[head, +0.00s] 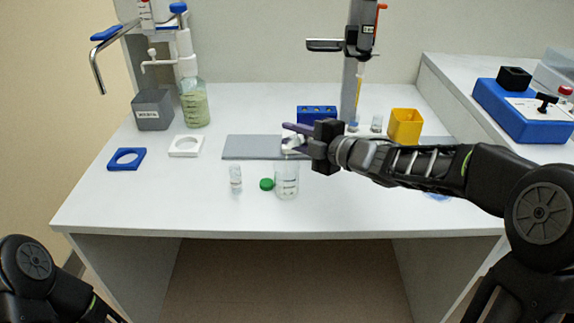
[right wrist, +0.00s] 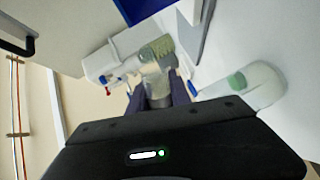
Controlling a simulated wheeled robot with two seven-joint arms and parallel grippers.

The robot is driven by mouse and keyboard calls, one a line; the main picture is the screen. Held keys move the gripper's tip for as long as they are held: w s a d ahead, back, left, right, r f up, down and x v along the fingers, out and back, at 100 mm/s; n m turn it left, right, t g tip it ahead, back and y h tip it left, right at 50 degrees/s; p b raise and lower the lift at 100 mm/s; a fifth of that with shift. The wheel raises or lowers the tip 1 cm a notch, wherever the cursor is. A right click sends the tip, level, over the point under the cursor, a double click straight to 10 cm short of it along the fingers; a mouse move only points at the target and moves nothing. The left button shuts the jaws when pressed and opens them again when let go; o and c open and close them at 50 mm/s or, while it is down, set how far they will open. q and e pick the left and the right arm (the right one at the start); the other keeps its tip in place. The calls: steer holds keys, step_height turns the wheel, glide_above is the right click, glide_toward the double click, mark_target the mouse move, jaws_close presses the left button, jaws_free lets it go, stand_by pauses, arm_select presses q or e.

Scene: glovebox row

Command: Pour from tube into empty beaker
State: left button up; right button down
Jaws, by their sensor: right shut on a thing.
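My right gripper (head: 292,141) is shut on a small clear tube (right wrist: 158,90), held between its purple fingers. In the head view the tube is mostly hidden by the fingers; its contents cannot be made out. The gripper is over the table, just above and behind a clear glass beaker (head: 287,181) in the picture. The beaker stands upright near the table's front and looks empty. In the right wrist view the beaker (right wrist: 265,88) is to the right of the fingers, apart from the tube. My left gripper is out of view; only part of the left arm shows at lower left.
A green cap (head: 267,184) lies beside the beaker, and a small capped vial (head: 235,179) stands to its left. A grey mat (head: 250,150), blue rack (head: 316,113) and yellow box (head: 405,126) are behind. A large bottle (head: 194,104) stands back left. The front left table is clear.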

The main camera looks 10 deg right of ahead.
stand_by(0.3)
steer(key=m+p, duration=0.1)
steer(key=p, duration=0.2)
steer(key=m+p, duration=0.2)
steer(key=p, duration=0.1)
steer(key=shift+s+a+m+g+y, duration=0.2)
steer(key=shift+m+g+y, duration=0.1)
steer(key=shift+y, duration=0.1)
steer(key=shift+w+f+b, duration=0.1)
steer(key=shift+f+b, duration=0.15)
steer(key=shift+b, duration=0.05)
steer(key=shift+r, duration=0.15)
